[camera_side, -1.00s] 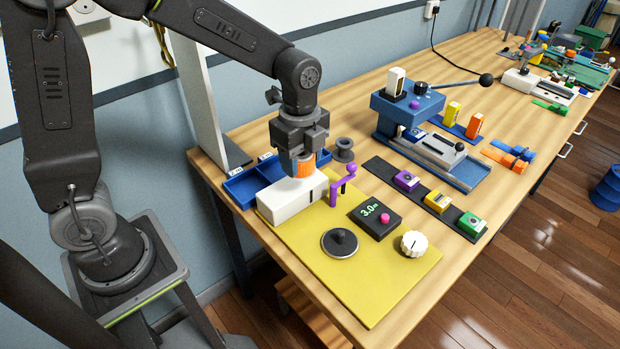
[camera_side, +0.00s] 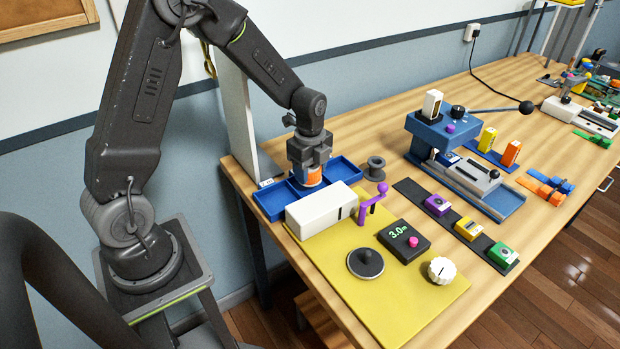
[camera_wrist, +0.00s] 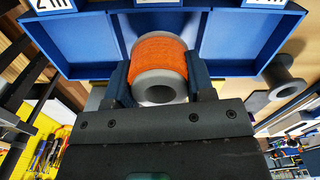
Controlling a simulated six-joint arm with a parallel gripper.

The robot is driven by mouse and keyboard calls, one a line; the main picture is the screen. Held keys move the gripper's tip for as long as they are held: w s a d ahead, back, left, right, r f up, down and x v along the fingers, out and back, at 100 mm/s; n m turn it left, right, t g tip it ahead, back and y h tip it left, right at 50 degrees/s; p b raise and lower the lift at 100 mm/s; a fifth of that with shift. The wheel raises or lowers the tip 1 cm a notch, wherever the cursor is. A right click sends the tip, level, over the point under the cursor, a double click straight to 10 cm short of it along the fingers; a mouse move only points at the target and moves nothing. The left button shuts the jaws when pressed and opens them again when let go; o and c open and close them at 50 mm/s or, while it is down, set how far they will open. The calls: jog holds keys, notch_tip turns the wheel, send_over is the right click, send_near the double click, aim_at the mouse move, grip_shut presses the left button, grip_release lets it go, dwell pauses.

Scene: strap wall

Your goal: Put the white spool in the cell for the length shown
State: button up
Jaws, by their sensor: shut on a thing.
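My gripper (camera_side: 310,172) is shut on the white spool (camera_wrist: 160,88), which is wound with orange strap (camera_wrist: 159,58). In the wrist view the spool sits between my two fingers, its pale end ring toward the camera. The blue tray (camera_side: 269,206) has several cells. The spool is over its middle part, in front of the middle cell in the wrist view; I cannot tell whether it touches the floor. A label at the left cell (camera_wrist: 84,40) reads 2m; the right label is cut off. The display (camera_side: 403,240) reads 3.0.
A white box (camera_side: 320,211) and a purple crank (camera_side: 372,203) stand just in front of the tray on a yellow mat (camera_side: 400,300). A dark grey spool (camera_side: 375,168) stands right of the tray. A white upright panel (camera_side: 238,115) rises behind the tray's left end.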

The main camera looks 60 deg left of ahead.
aim_at(310, 188)
jog(key=shift+f, duration=1.4)
jog(key=shift+f, duration=0.15)
jog(key=o, duration=0.7)
notch_tip(310, 188, up, 12)
jog(key=s+d+r+n+t, duration=0.2)
jog(key=s+d+r+n, duration=0.3)
jog(key=s+n, duration=0.3)
jog(key=s+d+r+n+t, duration=0.3)
jog(key=s+d+r+n, duration=0.2)
jog(key=s+n, duration=0.3)
jog(key=shift+s+r+t, duration=0.3)
jog(key=shift+s+r, duration=0.6)
jog(key=shift+s, duration=0.6)
